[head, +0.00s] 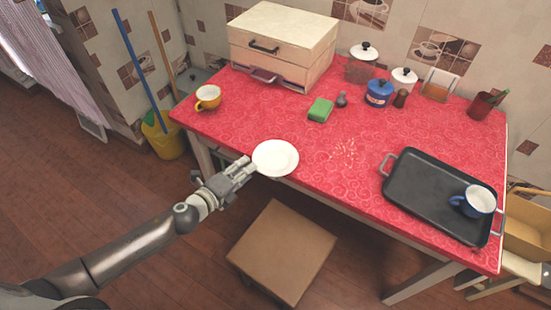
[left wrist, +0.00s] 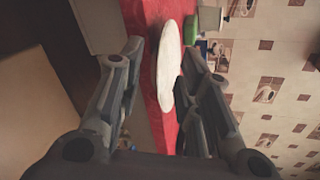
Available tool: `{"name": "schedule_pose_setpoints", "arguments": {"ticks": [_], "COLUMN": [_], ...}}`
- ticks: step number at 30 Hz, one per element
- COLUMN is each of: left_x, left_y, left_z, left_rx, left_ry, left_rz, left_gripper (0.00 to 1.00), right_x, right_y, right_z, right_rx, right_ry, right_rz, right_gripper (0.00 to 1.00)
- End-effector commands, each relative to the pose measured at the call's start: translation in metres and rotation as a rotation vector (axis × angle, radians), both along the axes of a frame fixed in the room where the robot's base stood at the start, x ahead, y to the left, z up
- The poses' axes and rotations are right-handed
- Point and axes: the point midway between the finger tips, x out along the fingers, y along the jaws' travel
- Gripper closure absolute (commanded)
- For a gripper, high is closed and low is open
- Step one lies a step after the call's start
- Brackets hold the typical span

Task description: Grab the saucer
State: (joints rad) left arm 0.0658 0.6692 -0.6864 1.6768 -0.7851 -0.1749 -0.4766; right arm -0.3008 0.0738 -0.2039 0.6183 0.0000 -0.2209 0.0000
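The white saucer (head: 276,158) lies flat at the front edge of the red table, left of the middle. My left gripper (head: 247,167) is at the saucer's left front rim. In the left wrist view the fingers (left wrist: 163,62) are spread wide, and the saucer (left wrist: 168,68) shows edge-on in the gap between and beyond them. The gripper is open, and I cannot tell whether a finger touches the saucer.
A yellow cup (head: 208,97) stands left on the table (head: 235,125). A green sponge (head: 320,109) lies behind the saucer. A black tray (head: 425,200) with a blue mug (head: 474,202) is at right. A stool (head: 283,250) stands below the front edge.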

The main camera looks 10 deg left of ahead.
Motion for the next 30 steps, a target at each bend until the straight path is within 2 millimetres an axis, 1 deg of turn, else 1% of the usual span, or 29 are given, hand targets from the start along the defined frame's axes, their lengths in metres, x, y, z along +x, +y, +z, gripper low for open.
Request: {"name": "schedule_pose_setpoints", "arguments": {"ticks": [1, 4, 9, 12, 16, 22, 27, 30], "left_x": [0.003, 0.012, 0.032, 0.041, 0.046, 0.046, 0.045, 0.046], "left_y": [-0.001, -0.004, -0.011, -0.016, -0.018, -0.018, -0.018, -0.017], "left_z": [-0.001, -0.004, -0.012, -0.015, -0.017, -0.017, -0.017, -0.017], "left_rx": [0.000, -0.001, -0.001, -0.002, -0.002, -0.002, -0.002, -0.001], "left_ry": [0.000, 0.000, 0.000, 0.000, 0.001, 0.001, 0.000, 0.001], "left_rz": [0.001, 0.002, 0.002, 0.001, 0.001, 0.001, 0.001, 0.002], "left_gripper": [0.68, 0.68, 0.68, 0.68, 0.68, 0.68, 0.90, 1.00], "right_x": [0.006, 0.012, 0.010, 0.006, 0.002, 0.000, 0.000, 0.000], "right_y": [-0.002, -0.004, -0.006, -0.007, -0.008, -0.008, -0.008, -0.007], "right_z": [0.001, 0.003, 0.003, 0.003, 0.003, 0.002, 0.002, 0.002], "right_rx": [-0.002, -0.004, -0.007, -0.008, -0.009, -0.009, -0.009, -0.009], "right_ry": [-0.010, -0.019, -0.016, -0.011, -0.004, 0.000, 0.000, 0.000], "right_rz": [0.000, -0.002, -0.003, -0.003, -0.003, -0.003, -0.003, -0.002], "right_gripper": [0.03, 0.03, 0.03, 0.03, 0.03, 0.03, 0.03, 0.03]}}
